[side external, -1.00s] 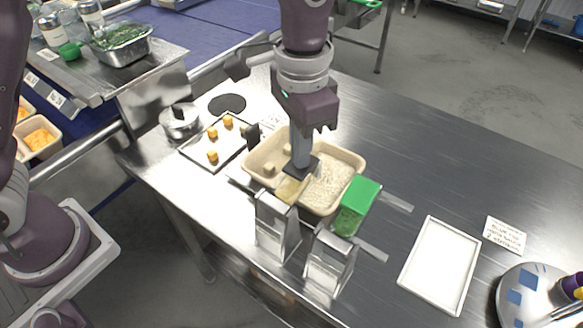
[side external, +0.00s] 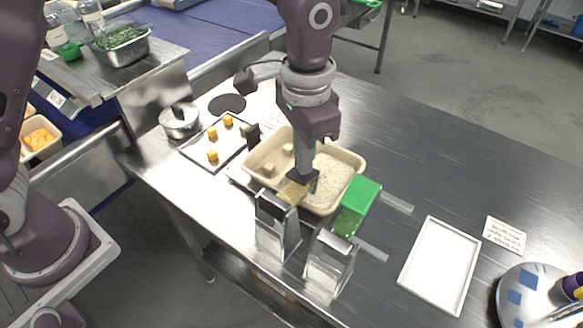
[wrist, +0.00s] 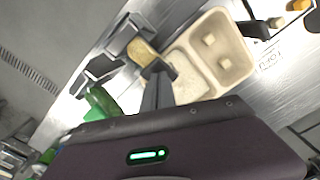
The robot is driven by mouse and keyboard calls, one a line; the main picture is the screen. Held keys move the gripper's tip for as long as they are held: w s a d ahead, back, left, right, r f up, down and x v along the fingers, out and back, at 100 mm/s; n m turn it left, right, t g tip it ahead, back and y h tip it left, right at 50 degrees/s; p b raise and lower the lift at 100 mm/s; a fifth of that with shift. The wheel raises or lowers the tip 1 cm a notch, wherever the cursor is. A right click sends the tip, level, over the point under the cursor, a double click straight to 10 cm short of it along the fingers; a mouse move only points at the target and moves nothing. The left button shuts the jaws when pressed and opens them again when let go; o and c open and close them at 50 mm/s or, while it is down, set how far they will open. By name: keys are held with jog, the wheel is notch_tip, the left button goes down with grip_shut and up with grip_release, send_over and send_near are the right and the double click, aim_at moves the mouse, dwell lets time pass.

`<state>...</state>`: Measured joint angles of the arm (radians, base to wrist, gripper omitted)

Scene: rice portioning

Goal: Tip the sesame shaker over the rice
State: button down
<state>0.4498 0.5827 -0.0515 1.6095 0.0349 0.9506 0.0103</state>
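The rice (side external: 325,187) lies in the right compartment of a beige tub (side external: 352,158); it also shows in the wrist view (wrist: 187,78). A container with tan contents, apparently the sesame shaker (side external: 292,192), sits at the top of the left metal holder (side external: 277,228), beside the tub's near edge. It also shows in the wrist view (wrist: 142,52). My gripper (side external: 302,178) points down, right at the shaker's tub-side edge. Its fingertips (wrist: 157,70) look close to or touching the shaker. The gap between the fingers is hidden, so I cannot tell whether they grip it.
The tub's left compartment holds pale blocks. The right rear table is clear.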

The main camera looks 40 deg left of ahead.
jog(key=shift+s+r, duration=0.3)
jog(key=shift+r, duration=0.7)
jog(key=shift+s+r, duration=0.3)
jog(key=shift+r, duration=0.65)
jog(key=shift+s+r, duration=0.3)
jog(key=shift+r, duration=0.7)
jog(key=s+a+r+n+t, duration=0.2)
jog(key=s+a+r, duration=0.2)
jog(key=a+r, duration=0.35)
jog(key=s+a+n+t, duration=0.3)
jog(key=s+a+n, duration=0.1)
jog(key=s+a, duration=0.7)
jog(key=s, duration=0.3)
jog(key=shift+s+a+f+t, duration=0.25)
jog(key=shift+s+t, duration=0.05)
